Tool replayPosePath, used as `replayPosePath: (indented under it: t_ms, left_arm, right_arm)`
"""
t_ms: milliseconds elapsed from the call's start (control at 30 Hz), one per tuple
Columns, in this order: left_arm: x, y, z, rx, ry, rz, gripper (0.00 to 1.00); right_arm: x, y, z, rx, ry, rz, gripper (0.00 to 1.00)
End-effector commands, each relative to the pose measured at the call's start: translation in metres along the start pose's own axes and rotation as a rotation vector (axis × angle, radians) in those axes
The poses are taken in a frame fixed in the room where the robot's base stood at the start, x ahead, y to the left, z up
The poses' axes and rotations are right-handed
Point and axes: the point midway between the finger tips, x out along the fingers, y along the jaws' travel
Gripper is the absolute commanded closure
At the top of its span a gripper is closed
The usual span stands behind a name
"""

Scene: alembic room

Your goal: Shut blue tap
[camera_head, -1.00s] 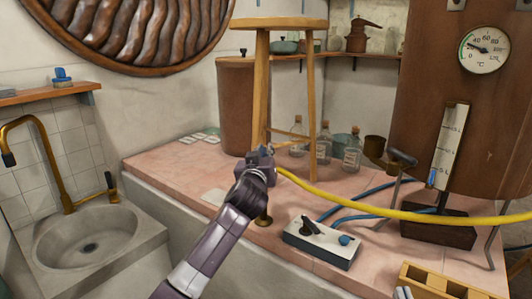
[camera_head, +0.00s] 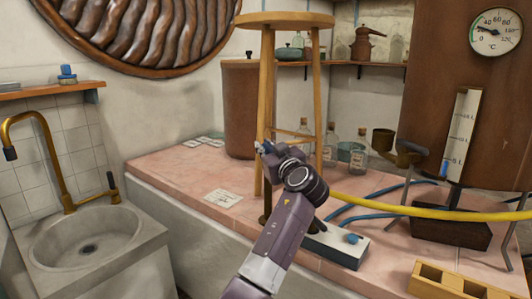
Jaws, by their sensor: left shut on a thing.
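My left gripper (camera_head: 268,148) is in the middle of the view, over the pink tiled bench beside the stool's legs. How far the tap is turned cannot be seen. A yellow hose (camera_head: 430,212) runs from behind my left arm to the right. My right gripper is not in view.
The wooden stool (camera_head: 283,20) stands on the pink bench (camera_head: 165,170). Glass bottles (camera_head: 357,150) stand behind it. A control box (camera_head: 338,248) with a blue knob and a dark lever sits right of my arm. A sink (camera_head: 85,240) is at the left.

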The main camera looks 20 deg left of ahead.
Motion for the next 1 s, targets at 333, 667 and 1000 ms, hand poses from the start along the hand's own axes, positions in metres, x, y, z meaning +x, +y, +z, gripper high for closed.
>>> replayPosePath:
  t_ms: [333, 667, 1000]
  left_arm:
    - [-0.0009, -0.0025, -0.001, 0.001, 0.032, -0.155, 1.0]
    - [-0.0014, -0.0055, -0.0024, 0.001, 0.053, -0.26, 1.0]
    - [-0.0012, -0.0073, -0.0033, -0.001, 0.064, -0.31, 1.0]
  right_arm:
    - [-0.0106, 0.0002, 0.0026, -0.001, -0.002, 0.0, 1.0]
    - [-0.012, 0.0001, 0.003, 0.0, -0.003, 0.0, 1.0]
    - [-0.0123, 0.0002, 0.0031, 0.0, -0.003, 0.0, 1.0]
